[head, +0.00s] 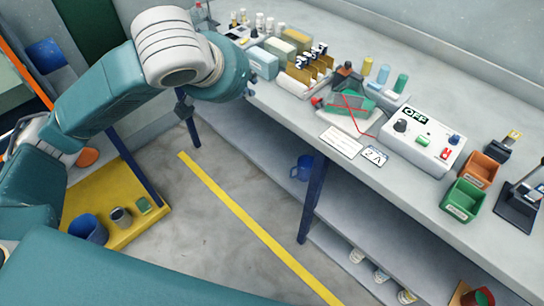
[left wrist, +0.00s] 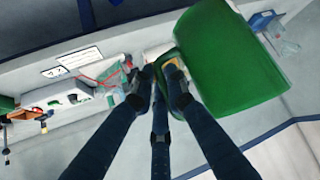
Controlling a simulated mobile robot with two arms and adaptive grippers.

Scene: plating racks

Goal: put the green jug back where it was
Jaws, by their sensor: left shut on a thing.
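The green jug (left wrist: 228,60) fills the upper right of the left wrist view. My left gripper (left wrist: 165,85) is shut on its handle, with the dark fingers around the handle and the body off to the right. My right gripper is not in view.
The grey bench (head: 310,115) carries blocks, a control box (head: 421,140) and bins. A blue jug (head: 302,168) stands on the shelf below. A yellow platform (head: 118,233) at left holds a blue bucket (head: 88,229), a grey mug (head: 121,217) and a small green item (head: 143,205).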

